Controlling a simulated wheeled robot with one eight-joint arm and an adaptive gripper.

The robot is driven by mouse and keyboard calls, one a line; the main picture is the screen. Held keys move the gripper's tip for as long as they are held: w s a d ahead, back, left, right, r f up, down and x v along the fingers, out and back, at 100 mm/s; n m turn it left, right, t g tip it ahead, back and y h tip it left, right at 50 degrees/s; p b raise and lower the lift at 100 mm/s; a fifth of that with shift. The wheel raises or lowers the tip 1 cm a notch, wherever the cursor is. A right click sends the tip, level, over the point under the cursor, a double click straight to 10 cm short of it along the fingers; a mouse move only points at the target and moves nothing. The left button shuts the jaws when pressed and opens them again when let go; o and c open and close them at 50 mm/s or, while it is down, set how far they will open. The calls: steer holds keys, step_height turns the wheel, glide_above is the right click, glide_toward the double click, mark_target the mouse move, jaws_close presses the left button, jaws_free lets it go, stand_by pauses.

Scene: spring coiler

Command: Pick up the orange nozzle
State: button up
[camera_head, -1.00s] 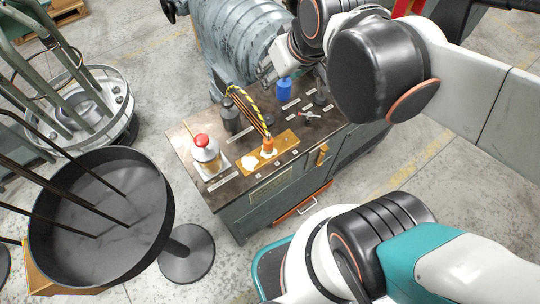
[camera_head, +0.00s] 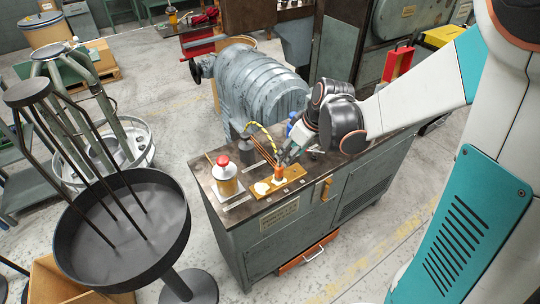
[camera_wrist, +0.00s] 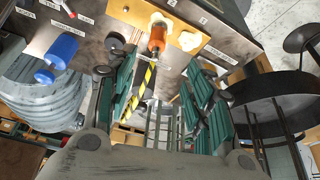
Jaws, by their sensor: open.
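The orange nozzle (camera_head: 279,174) stands upright on a wooden board (camera_head: 291,184) on the workbench top, with a yellow-and-black striped hose (camera_head: 258,126) arching by it. In the wrist view the nozzle (camera_wrist: 157,38) is near the top centre, beyond the fingertips and between their lines, and the striped hose (camera_wrist: 142,88) runs down between the fingers. My gripper (camera_head: 287,157) is just beside and behind the nozzle, at the right. In the wrist view my gripper (camera_wrist: 160,72) has its two green-padded fingers spread apart with nothing gripped.
White pieces (camera_head: 262,188) sit on the board beside the nozzle. A blue cylinder (camera_wrist: 63,46) lies left in the wrist view. A large coiled grey machine (camera_head: 262,90) stands behind the bench.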

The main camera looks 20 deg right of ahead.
mark_target(281, 168)
steer(key=b+x, duration=0.3)
steer(key=x, duration=0.6)
steer(key=shift+s, duration=0.2)
steer(key=shift+d+b+x, duration=0.2)
steer(key=shift+b+x, duration=0.55)
steer(key=shift+x, duration=0.6)
steer(key=shift+d+b+x, duration=0.15)
steer(key=shift+b+x, duration=0.55)
steer(key=shift+x, duration=0.65)
steer(key=shift+c, duration=0.6)
jaws_close()
